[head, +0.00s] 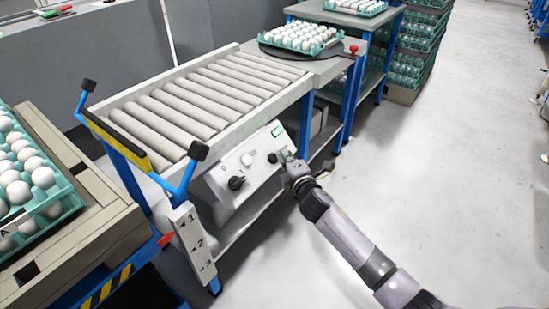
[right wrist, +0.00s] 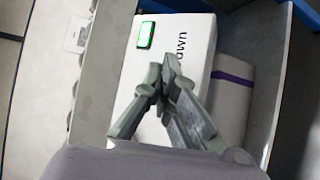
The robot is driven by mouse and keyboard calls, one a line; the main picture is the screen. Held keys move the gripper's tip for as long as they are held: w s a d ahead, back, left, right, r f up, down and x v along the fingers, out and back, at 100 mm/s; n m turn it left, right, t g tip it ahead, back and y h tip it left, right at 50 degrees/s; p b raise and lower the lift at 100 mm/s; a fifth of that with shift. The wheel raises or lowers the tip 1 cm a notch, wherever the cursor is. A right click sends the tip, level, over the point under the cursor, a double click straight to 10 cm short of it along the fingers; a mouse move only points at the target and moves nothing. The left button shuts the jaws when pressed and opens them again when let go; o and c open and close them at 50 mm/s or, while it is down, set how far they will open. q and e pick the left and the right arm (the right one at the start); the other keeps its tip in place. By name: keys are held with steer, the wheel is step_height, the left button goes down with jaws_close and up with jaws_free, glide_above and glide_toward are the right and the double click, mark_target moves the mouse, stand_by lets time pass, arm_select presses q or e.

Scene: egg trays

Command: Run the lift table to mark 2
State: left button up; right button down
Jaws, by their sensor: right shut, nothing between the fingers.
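The lift table (head: 103,242) at the left carries a pallet with a green tray of white eggs (head: 45,205). Its red pointer (head: 166,239) faces a white plate marked 1, 2, 3 (head: 194,243), at about the height of 1 to 2; the exact reading is unclear. The control box (head: 235,172) on the conveyor's side has dark knobs, a pale button and a green-lit window (head: 277,131). My right gripper (head: 287,156) is shut and empty at the box's right end. In the right wrist view its fingertips (right wrist: 171,66) cover part of a label ending "own"; contact is unclear.
A roller conveyor (head: 200,97) runs above the box, with a blue and yellow bar at its near end. A round plate (head: 272,50) behind holds another egg tray, near a red button (head: 353,49). Stacked egg trays stand farther back. The floor (head: 455,150) at right is clear.

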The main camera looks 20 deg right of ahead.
stand_by(0.8)
arm_select(q)
steer(key=shift+v, duration=0.85)
steer(key=shift+b, duration=0.3)
steer(key=shift+r, duration=0.1)
steer(key=shift+w+r, duration=0.15)
steer(key=shift+r, duration=0.1)
